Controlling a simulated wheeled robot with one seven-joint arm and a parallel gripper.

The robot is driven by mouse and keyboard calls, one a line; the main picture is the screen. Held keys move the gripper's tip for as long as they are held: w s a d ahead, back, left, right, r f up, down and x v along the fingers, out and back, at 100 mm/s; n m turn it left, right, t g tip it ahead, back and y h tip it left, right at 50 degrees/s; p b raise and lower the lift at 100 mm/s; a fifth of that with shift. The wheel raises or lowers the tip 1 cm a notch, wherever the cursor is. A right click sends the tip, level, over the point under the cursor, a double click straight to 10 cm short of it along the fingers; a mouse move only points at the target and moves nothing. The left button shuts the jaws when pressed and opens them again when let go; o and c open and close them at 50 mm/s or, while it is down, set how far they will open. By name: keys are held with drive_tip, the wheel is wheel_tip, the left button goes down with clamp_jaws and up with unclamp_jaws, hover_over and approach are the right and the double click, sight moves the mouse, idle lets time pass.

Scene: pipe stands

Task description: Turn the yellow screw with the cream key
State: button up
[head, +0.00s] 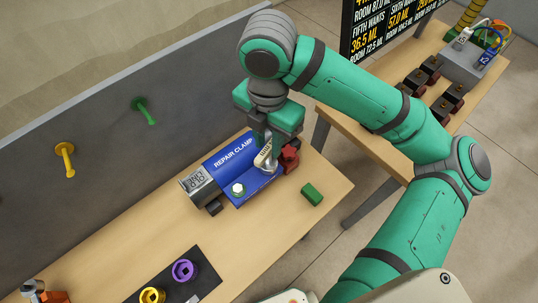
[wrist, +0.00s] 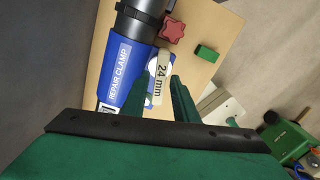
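The cream key (head: 263,155) is marked 24 mm and has a silver lower end. It stands over the blue repair clamp (head: 230,152), near its right end. In the wrist view the cream key (wrist: 161,84) lies between the two green fingertips. My gripper (head: 266,138) appears shut on it, seen from above. The key and fingers hide what is under the key's lower end. A pale hex-headed screw (head: 238,189) shows on the clamp's front. No clearly yellow screw head shows on the clamp.
A red star knob (head: 290,158) is close right of the key. A green block (head: 312,194) lies on the table. Yellow (head: 65,150) and green (head: 145,108) pegs stick out of the grey panel. Purple (head: 184,270) and yellow (head: 152,296) rings sit on a dark mat.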

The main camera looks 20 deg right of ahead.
drive_tip(key=shift+r, duration=2.65)
wheel_tip(320, 180, up, 11)
drive_tip(key=shift+f, duration=0.1)
